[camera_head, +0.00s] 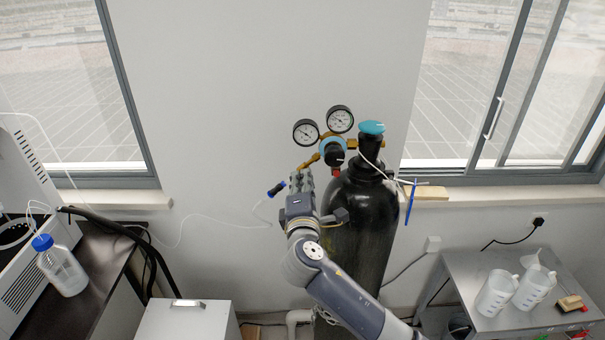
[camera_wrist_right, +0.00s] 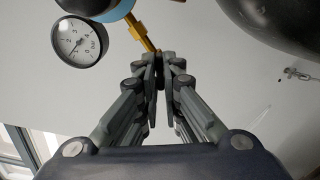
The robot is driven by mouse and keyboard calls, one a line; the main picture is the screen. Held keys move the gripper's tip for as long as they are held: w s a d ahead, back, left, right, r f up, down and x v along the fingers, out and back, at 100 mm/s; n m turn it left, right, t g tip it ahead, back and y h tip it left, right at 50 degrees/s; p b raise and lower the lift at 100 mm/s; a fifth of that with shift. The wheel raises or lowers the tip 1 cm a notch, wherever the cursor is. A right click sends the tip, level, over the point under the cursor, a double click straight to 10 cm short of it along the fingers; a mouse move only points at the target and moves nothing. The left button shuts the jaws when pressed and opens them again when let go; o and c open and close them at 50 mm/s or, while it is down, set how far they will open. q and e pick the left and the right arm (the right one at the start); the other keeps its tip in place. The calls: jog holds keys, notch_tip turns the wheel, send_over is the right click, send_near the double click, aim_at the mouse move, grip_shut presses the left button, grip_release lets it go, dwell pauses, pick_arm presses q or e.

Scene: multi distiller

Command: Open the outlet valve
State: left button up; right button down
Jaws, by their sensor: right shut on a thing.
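The gas cylinder (camera_head: 358,225) is black and stands against the wall, with a brass regulator and two round gauges (camera_head: 306,132) at its top. A brass outlet pipe (camera_head: 309,161) runs down and left from the regulator; it also shows in the wrist view (camera_wrist_right: 141,32). My right gripper (camera_head: 301,178) is at the end of this pipe. In the wrist view its fingertips (camera_wrist_right: 160,62) are closed together on a small part at the pipe's end, which I take as the outlet valve. The fingers hide most of it. My left gripper is not in view.
A blue-and-black fitting (camera_head: 277,189) with a white hose is just left of the gripper. A blue cap (camera_head: 372,128) tops the cylinder. A metal table (camera_head: 470,262) with plastic jugs stands at right, and a dark bench (camera_head: 85,300) with a bottle at left.

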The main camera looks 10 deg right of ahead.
jog(key=shift+f+n+p, duration=0.1)
jog(key=shift+n+p, duration=0.25)
jog(key=shift+n, duration=2.55)
jog(key=c, duration=1.7)
grip_release()
jog(key=s+a, duration=0.2)
jog(key=s, duration=0.9)
jog(key=shift+s+a, duration=0.25)
jog(key=shift+s, duration=0.1)
jog(key=shift+f, duration=0.1)
